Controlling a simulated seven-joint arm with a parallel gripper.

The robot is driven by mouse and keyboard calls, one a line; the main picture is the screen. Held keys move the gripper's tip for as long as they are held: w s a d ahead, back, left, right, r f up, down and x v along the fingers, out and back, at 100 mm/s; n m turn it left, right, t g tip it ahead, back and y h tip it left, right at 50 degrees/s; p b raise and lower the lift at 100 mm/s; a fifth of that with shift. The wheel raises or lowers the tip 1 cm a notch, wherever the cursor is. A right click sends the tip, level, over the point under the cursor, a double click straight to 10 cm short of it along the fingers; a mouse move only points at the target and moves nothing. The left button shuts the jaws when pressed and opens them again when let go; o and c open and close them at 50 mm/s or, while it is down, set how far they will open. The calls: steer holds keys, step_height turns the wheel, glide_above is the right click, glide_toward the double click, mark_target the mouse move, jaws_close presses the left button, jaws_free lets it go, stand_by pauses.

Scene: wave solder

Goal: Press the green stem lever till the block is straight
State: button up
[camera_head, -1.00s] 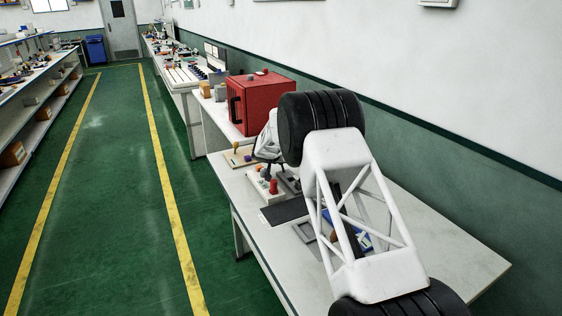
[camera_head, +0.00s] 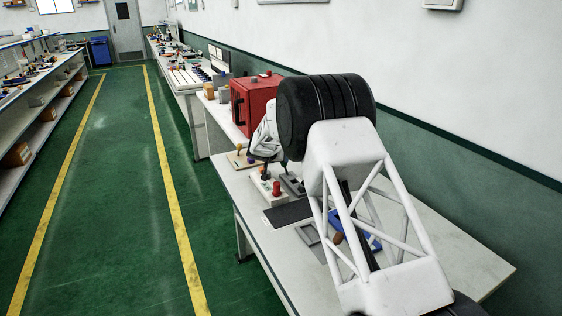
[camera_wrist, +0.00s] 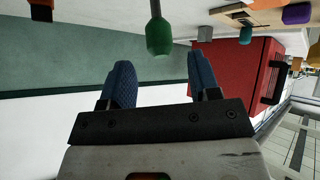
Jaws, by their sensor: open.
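A green knob (camera_wrist: 159,38) on a thin dark stem shows at the upper middle of the wrist view, taken as the green stem lever. Its base is out of frame. My gripper (camera_wrist: 160,72) is open. Its two blue fingers stand apart, one on each side of the knob's line in the picture, and nothing is between them. In the head view my gripper (camera_head: 274,166) is over the bench's small fixtures. The green lever cannot be made out there, and I cannot tell which part is the block.
A red box (camera_head: 254,105) stands behind my gripper. A red knob (camera_head: 276,188), a yellow knob (camera_head: 238,147) and a dark pad (camera_head: 288,213) are on the white bench (camera_head: 470,262). A blue item (camera_head: 365,238) lies partly behind my arm. The bench's right part is clear.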

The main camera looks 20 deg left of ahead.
steer(key=shift+s+a+r, duration=0.15)
steer(key=shift+s+r, duration=0.25)
steer(key=shift+s, duration=0.1)
steer(key=shift+c, duration=0.3)
